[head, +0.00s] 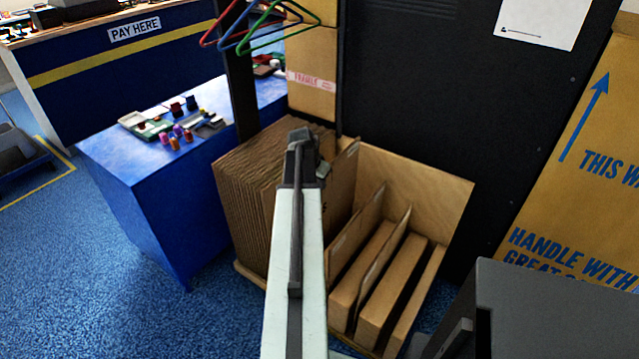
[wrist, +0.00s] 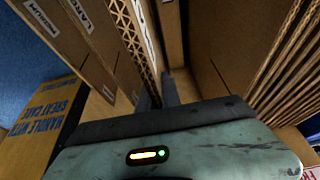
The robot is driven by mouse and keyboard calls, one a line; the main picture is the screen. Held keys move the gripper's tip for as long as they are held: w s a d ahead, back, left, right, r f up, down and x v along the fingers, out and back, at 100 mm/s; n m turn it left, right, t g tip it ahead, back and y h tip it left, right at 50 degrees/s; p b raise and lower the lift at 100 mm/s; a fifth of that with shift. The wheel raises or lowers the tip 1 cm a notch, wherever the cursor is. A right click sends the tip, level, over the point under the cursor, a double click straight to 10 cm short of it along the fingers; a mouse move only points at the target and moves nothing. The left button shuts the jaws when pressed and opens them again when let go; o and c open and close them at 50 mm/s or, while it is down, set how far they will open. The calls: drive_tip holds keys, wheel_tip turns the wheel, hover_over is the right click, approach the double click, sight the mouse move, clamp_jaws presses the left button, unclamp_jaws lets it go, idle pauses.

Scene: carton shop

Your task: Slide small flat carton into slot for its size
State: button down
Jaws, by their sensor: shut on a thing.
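My gripper (wrist: 158,91) is shut on a flat brown carton (wrist: 136,42), whose corrugated edge runs up from between the fingers in the wrist view. In the head view my gripper (head: 303,145) is above the rack, between the stack of flat cartons and the slots, and mostly hides what it holds. The slotted rack (head: 425,185) has upright brown dividers with open slots to the right of my arm. In the wrist view, panels at upper left carry labels reading LARGE (wrist: 78,14) and MEDIUM (wrist: 40,16). I cannot tell whether the held carton is inside a slot.
A dense stack of flat cartons (head: 250,185) stands left of my arm; its edges also show at right in the wrist view (wrist: 292,75). A blue table (head: 150,205) with small items is farther left. A large printed carton (head: 590,170) leans at right. Hangers (head: 265,28) hang above.

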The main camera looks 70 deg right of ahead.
wheel_tip(320, 180, up, 28)
drive_tip(key=p, duration=2.6)
drive_tip(key=shift+p, duration=0.4)
drive_tip(key=shift+f, duration=0.1)
